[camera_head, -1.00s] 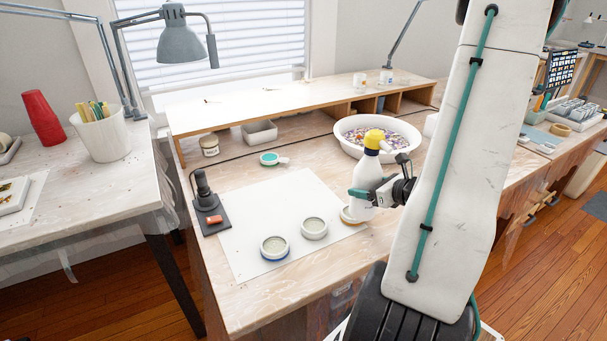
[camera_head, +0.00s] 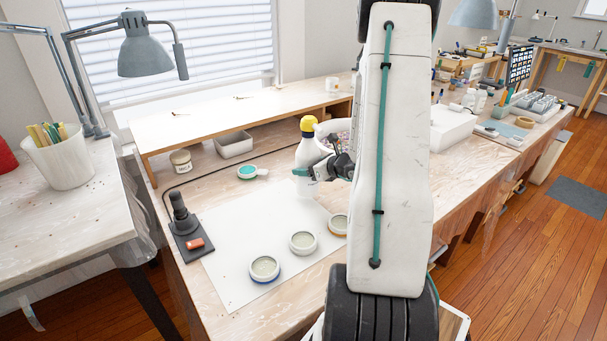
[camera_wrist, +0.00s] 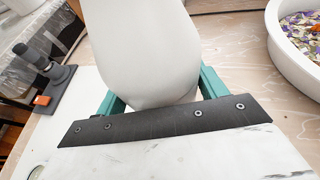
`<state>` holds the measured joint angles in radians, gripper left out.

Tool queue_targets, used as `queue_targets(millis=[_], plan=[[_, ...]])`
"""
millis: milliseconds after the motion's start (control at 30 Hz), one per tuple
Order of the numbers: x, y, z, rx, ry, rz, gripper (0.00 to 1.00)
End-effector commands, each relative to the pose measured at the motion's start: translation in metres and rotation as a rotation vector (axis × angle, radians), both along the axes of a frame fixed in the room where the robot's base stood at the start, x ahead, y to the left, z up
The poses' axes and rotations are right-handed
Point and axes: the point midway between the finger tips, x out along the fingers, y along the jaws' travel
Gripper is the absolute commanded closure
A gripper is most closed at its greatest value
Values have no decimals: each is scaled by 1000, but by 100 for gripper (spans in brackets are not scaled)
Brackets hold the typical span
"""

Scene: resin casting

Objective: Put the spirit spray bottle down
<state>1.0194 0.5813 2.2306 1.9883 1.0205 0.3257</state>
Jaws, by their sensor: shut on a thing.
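The spirit spray bottle (camera_head: 309,158) is white with a yellow top and stands upright in my gripper (camera_head: 312,173). My gripper is shut around its body, near the back edge of the white mat (camera_head: 262,222). In the wrist view the bottle's white body (camera_wrist: 150,50) fills the middle, between the teal fingers (camera_wrist: 160,92). The bottle's underside is hard to make out, so I cannot tell whether it touches the table.
Several round shallow tins, one of them blue-rimmed (camera_head: 265,269), lie on the mat. A black stand (camera_head: 185,225) is at its left. A teal-topped round item (camera_head: 248,172) lies behind. The petal bowl (camera_wrist: 285,45) is right of the bottle. A wooden shelf (camera_head: 230,110) runs along the back.

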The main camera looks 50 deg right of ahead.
Motion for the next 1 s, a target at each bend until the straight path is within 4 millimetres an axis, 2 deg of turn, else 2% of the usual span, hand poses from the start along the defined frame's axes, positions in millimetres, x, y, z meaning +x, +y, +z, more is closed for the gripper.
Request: queue_targets(millis=[300,500,867,900,967,1000], plan=[[26,-7,-4,1,0,4,62],[24,-6,-36,2,1,3,62],[24,-6,-40,0,0,3,62],[23,-6,-41,0,1,3,24],[24,-6,-40,-1,1,4,7],[23,-6,-40,-1,1,4,7]])
